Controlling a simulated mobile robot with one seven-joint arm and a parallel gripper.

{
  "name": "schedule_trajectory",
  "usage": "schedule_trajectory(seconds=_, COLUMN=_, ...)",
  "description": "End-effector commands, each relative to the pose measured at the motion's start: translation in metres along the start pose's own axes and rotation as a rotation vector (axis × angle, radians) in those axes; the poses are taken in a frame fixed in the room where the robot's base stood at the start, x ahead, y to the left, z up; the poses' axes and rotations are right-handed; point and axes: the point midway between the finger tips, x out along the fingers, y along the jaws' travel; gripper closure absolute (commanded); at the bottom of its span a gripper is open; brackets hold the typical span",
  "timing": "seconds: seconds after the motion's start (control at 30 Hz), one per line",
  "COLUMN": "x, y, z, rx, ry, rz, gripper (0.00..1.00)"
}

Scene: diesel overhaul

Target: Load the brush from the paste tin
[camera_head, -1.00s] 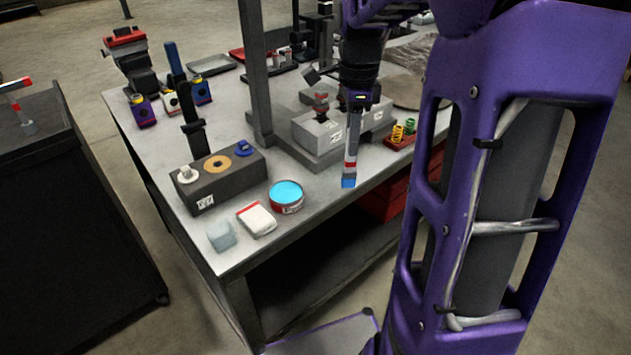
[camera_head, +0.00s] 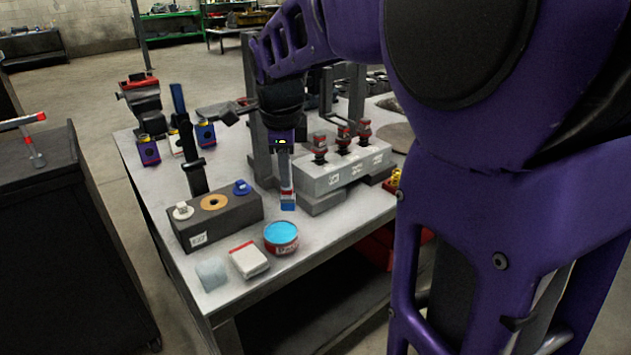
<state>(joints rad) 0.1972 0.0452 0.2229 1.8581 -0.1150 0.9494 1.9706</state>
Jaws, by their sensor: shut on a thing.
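The paste tin (camera_head: 281,248) is a short, round, open red tin full of bright blue paste. It stands near the table's front edge. My gripper (camera_head: 284,163) points down and is shut on the brush (camera_head: 287,182), a slim upright tool with a grey upper part and a red and blue lower end. In the picture, the brush's lower end is just above the tin's far rim and apart from it. Its height over the table and distance behind the tin are hard to judge. The gripper fingers are small and partly dark.
Left of the tin are a white and red packet (camera_head: 249,261) and a pale translucent block (camera_head: 212,274). A dark holder block (camera_head: 215,222) with small parts stands behind them. A grey block (camera_head: 342,171) with several red-topped parts is right of the brush. A dark cabinet (camera_head: 75,250) stands at left.

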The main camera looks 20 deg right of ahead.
Motion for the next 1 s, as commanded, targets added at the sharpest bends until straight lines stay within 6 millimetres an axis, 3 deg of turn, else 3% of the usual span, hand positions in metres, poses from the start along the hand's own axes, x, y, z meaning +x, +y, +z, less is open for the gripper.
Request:
schedule_trajectory(seconds=0.2, x=-0.004, y=0.002, z=0.019, rx=0.008, ry=-0.020, rz=-0.045, gripper=1.00)
schedule_trajectory(seconds=0.8, x=0.046, y=0.018, z=0.018, rx=0.010, ry=-0.020, rz=-0.044, gripper=1.00)
schedule_trajectory(seconds=1.0, x=0.052, y=0.019, z=0.018, rx=0.010, ry=-0.020, rz=-0.045, gripper=1.00)
